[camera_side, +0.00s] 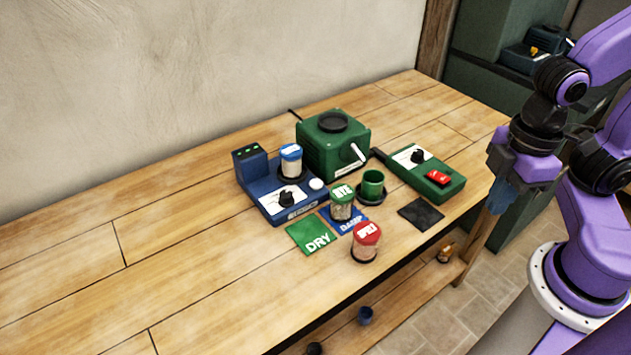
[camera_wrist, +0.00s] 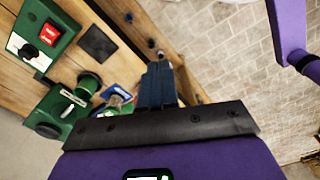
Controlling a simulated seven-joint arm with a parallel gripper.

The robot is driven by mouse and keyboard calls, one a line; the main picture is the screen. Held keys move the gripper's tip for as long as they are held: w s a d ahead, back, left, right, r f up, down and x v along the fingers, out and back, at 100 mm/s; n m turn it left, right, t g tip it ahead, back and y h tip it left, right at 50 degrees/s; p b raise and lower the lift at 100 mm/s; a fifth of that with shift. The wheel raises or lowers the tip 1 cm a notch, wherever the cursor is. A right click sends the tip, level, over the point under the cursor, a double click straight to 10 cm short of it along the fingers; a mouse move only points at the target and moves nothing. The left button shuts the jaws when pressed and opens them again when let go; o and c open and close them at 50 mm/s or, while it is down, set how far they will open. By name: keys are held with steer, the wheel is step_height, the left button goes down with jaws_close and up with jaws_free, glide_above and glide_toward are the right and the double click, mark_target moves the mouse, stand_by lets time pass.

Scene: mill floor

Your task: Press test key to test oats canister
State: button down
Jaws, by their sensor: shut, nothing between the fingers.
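A blue tester (camera_side: 268,207) stands on the bench with a black dial, a round white key (camera_side: 316,184) and lit green lights on its raised back block. A canister with a blue lid (camera_side: 291,161) stands upright on the tester; its label is too small to read. My gripper (camera_side: 496,208) is shut and empty beyond the bench's right end, well apart from the tester and key. In the wrist view its blue fingers (camera_wrist: 158,68) are together, and the tester's key cannot be made out there.
Green-lidded (camera_side: 342,205) and red-lidded (camera_side: 366,245) canisters stand near DRY (camera_side: 309,238) and DAMP cards. The bench's left is clear.

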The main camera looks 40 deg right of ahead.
stand_by(0.5)
steer(key=m+t+y, duration=0.5)
steer(key=m+t, duration=0.2)
steer(key=m, duration=0.7)
glide_above(320, 183)
step_height(320, 183, down, 4)
steer(key=shift+r, duration=0.1)
steer(key=shift+f, duration=4.45)
steer(key=shift+f, duration=0.15)
steer(key=shift+f, duration=0.25)
